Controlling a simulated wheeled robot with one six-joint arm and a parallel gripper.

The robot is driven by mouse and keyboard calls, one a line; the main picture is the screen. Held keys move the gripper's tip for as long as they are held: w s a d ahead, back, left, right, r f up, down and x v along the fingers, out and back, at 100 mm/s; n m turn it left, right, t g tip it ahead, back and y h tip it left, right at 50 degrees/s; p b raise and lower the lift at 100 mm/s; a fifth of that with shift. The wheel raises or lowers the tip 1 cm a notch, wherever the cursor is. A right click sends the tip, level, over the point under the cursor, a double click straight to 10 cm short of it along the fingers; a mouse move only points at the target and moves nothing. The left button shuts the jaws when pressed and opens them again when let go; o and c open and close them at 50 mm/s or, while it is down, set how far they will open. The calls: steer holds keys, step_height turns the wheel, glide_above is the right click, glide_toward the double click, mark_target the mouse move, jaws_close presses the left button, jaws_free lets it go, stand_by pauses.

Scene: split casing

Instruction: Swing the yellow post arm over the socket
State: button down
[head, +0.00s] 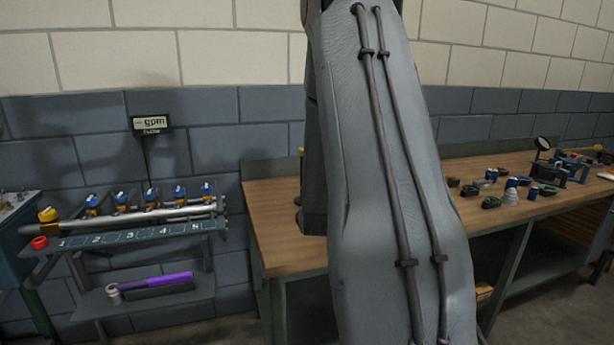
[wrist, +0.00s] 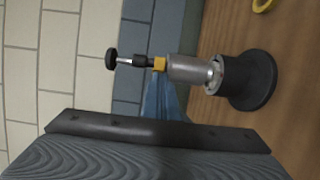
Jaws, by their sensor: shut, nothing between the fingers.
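In the wrist view, which is turned on its side, a post stands on a round black base (wrist: 253,80) on the wooden bench. It has a grey metal cylinder (wrist: 188,68), a yellow piece (wrist: 159,64) and a black knob (wrist: 112,60) at its far end. I see no long yellow arm clearly. My gripper (wrist: 164,80) is shut and empty, its bluish fingers close to the post by the yellow piece; I cannot tell whether they touch. In the head view, my grey arm hides most of this spot. I cannot make out the socket.
A yellow ring-like item (wrist: 262,5) lies on the bench (head: 268,208). A rack with blue-capped valves (head: 150,196) and a purple-handled tool (head: 155,283) are at the left.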

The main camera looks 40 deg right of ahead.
steer(key=s+a+p, duration=0.2)
steer(key=s+a, duration=0.1)
steer(key=s, duration=0.5)
steer(key=shift+s+a+p, duration=0.35)
steer(key=shift+a, duration=0.05)
stand_by(0.3)
